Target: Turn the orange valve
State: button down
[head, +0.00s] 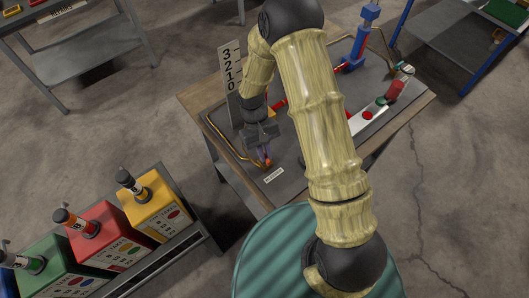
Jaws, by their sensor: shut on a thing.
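My gripper (266,157) reaches down onto the left part of the work table (232,152). Its fingers are shut on a small orange piece, the orange valve (267,164), low over the table's grey top. Most of the valve is hidden by the fingers, so its turn angle cannot be told. A small white label (273,175) lies just in front of it. A white scale plate (230,75) marked 3, 2, 1, 0 stands behind my gripper to the left.
A blue post (358,45), red pipe (280,104) and white strip (368,126) with a red cylinder (395,90) are on the table. Yellow (157,205), red (103,236) and green (45,268) cans stand at lower left. A teal drum (270,250) is in front.

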dwell(0.3)
jog(key=c, duration=1.5)
grip_release()
jog(key=b+v, duration=0.3)
jog(key=v, duration=1.4)
jog(key=shift+s+r, duration=0.1)
jog(key=shift+r, duration=0.2)
